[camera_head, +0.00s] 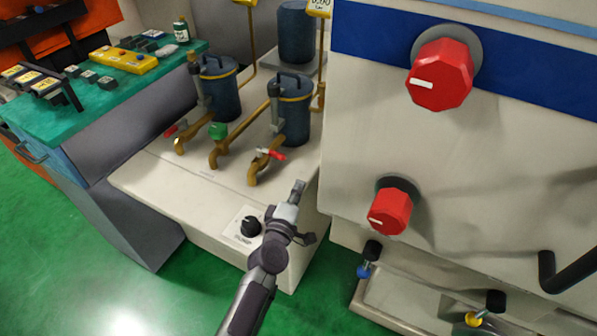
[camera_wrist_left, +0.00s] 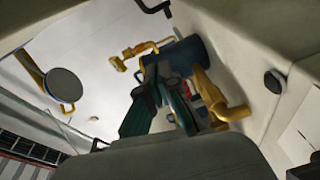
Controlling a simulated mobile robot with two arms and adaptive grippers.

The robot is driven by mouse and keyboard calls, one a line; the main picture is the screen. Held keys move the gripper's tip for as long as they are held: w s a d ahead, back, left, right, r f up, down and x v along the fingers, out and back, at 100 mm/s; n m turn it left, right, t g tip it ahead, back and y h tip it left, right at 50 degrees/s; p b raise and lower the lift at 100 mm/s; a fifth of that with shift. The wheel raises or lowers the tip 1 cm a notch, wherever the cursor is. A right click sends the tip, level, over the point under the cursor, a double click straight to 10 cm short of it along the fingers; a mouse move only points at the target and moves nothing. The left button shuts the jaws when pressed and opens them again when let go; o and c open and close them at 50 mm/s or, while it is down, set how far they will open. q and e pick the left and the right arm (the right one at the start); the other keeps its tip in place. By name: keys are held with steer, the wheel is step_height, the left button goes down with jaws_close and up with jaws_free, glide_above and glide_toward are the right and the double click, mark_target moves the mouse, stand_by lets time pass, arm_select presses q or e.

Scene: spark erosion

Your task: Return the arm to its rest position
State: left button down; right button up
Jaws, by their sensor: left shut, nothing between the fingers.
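My left gripper (camera_head: 297,190) reaches up from the bottom of the head view, in front of the white cabinet. Its fingers are shut with nothing between them. In the left wrist view the dark and green fingers (camera_wrist_left: 165,90) point up the picture, and brass piping shows beside them. The gripper tip is below and right of a brass tap with a red handle (camera_head: 270,154). It looks apart from the tap. My right gripper is in neither view.
Right of the gripper stands a large white machine panel with two red knobs (camera_head: 440,75) (camera_head: 390,211). Dark blue canisters (camera_head: 295,110) with brass pipes stand on the white cabinet (camera_head: 160,185). A black knob (camera_head: 250,226) is beside my wrist. Green floor (camera_head: 90,270) is open at lower left.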

arm_select(q)
steer(key=s+a+f+m+g, duration=0.35)
steer(key=s+m, duration=0.25)
steer(key=s, duration=0.3)
steer(key=s+a+f+m+g, duration=0.25)
steer(key=s+m+g, duration=0.25)
steer(key=s, duration=0.4)
steer(key=s+a+r+m+g+y, duration=0.2)
steer(key=s+a+m+g+y, duration=0.25)
steer(key=s+a, duration=1.05)
step_height(320, 180, down, 25)
steer(key=s+g, duration=0.2)
steer(key=s+a+f, duration=0.2)
steer(key=s+f, duration=1.5)
steer(key=shift+g+y, duration=0.35)
steer(key=shift+g, duration=0.05)
